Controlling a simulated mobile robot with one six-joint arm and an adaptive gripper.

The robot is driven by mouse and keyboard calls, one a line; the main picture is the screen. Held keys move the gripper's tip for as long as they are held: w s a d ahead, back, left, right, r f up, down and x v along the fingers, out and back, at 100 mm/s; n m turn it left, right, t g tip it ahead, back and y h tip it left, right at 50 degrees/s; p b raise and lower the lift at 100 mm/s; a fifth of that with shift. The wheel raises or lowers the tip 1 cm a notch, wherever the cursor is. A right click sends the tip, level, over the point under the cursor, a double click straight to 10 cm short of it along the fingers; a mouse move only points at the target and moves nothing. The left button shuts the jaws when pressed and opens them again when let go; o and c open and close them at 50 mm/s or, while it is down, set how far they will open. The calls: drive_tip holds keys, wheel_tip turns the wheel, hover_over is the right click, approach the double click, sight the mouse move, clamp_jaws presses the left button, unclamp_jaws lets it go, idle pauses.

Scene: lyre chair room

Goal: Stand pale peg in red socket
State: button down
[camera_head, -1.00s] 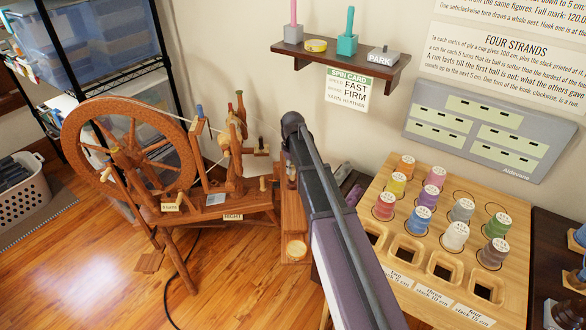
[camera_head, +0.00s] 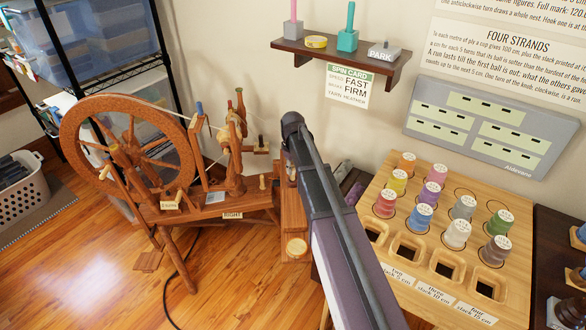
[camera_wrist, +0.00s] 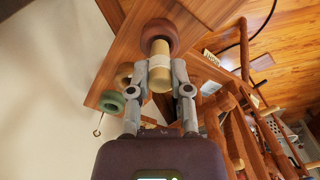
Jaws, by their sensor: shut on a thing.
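In the wrist view my gripper (camera_wrist: 160,82) is shut on the pale peg (camera_wrist: 160,68), a cream cylinder with a lighter band. The peg's far end meets the red-brown ring of the red socket (camera_wrist: 158,29) on a wooden board (camera_wrist: 205,22). I cannot tell whether the end is inside the socket or just above it. A green socket (camera_wrist: 112,103) and a tan one (camera_wrist: 123,76) lie to the left, near the board's edge. In the head view my arm hides the gripper, the peg and the sockets.
A wooden spinning wheel (camera_head: 127,150) stands left of my arm. A spool board (camera_head: 390,262) with coloured spools and square holes is at right. A wall shelf (camera_head: 340,62) holds small items.

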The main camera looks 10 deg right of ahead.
sight(293, 167)
drive_tip(key=shift+f+b, duration=0.95)
drive_tip(key=shift+f, duration=0.05)
drive_tip(key=shift+c, duration=2.4)
unclamp_jaws()
drive_tip(key=shift+r, duration=0.2)
wheel_tip(293, 167, up, 9)
drive_tip(key=p, duration=0.9)
drive_tip(key=shift+f, duration=0.1)
drive_tip(key=s+f+b, duration=0.1)
drive_tip(key=s, duration=0.4)
drive_tip(key=s+a+f+b, duration=0.1)
drive_tip(key=s+f, duration=0.1)
drive_tip(key=s, duration=0.3)
drive_tip(key=s+a+f+b, duration=0.1)
drive_tip(key=s+b, duration=0.1)
drive_tip(key=s, duration=0.4)
drive_tip(key=shift+f, duration=0.15)
drive_tip(key=shift+w, duration=0.1)
